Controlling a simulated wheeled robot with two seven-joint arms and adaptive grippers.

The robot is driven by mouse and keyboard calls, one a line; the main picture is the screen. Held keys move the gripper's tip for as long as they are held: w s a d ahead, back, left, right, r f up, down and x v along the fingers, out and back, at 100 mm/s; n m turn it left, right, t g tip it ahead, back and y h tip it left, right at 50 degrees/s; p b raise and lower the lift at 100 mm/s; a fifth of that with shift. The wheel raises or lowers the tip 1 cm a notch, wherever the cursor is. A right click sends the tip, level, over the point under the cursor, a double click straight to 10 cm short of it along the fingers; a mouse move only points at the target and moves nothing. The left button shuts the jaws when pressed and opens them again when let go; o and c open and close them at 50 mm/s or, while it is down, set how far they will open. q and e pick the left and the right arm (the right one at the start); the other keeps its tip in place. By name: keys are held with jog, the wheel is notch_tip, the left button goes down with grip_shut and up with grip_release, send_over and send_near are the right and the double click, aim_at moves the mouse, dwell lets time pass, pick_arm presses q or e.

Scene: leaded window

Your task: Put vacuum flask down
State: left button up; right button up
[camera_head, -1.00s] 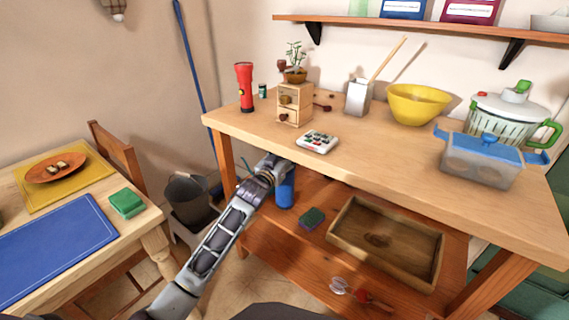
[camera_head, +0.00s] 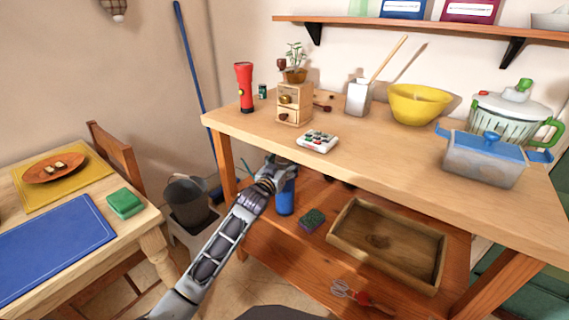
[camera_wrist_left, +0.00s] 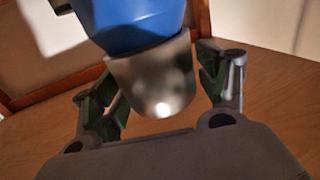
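The vacuum flask (camera_head: 286,197) is blue and stands nearly upright under the workbench top, at the left part of the lower shelf (camera_head: 285,245). I cannot tell whether its base touches the shelf. My left gripper (camera_head: 279,172) is at the flask's upper part, under the front edge of the bench top. In the left wrist view, the flask's silvery end (camera_wrist_left: 152,80) lies between the two fingers of the left gripper (camera_wrist_left: 160,85), which appear closed on it. The flask's blue body runs out of the top of that view. My right gripper is not in view.
A sponge (camera_head: 312,219), a wooden tray (camera_head: 345,255) and a whisk (camera_head: 342,289) lie to the right on the lower shelf. The bench top (camera_head: 370,155) hangs over it.

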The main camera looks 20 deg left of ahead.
aim_at(281, 167)
pick_arm(q)
jog(key=shift+r, duration=0.1)
dwell(0.3)
jog(key=shift+s, duration=0.1)
jog(key=shift+s+a+p, duration=0.15)
jog(key=shift+s+p, duration=0.25)
jog(key=shift+s, duration=0.85)
jog(key=shift+s+a, duration=0.15)
jog(key=shift+s, duration=0.85)
jog(key=shift+s+a+p, duration=0.15)
jog(key=shift+s+p, duration=0.35)
jog(key=shift+s, duration=0.45)
jog(key=shift+s+a, duration=0.1)
jog(key=shift+s, duration=0.9)
jog(key=shift+s+a+p, duration=0.15)
jog(key=shift+s+p, duration=0.15)
jog(key=shift+s, duration=0.55)
jog(key=shift+s+a+p, duration=0.1)
jog(key=shift+s+p, duration=0.15)
jog(key=shift+s, duration=0.55)
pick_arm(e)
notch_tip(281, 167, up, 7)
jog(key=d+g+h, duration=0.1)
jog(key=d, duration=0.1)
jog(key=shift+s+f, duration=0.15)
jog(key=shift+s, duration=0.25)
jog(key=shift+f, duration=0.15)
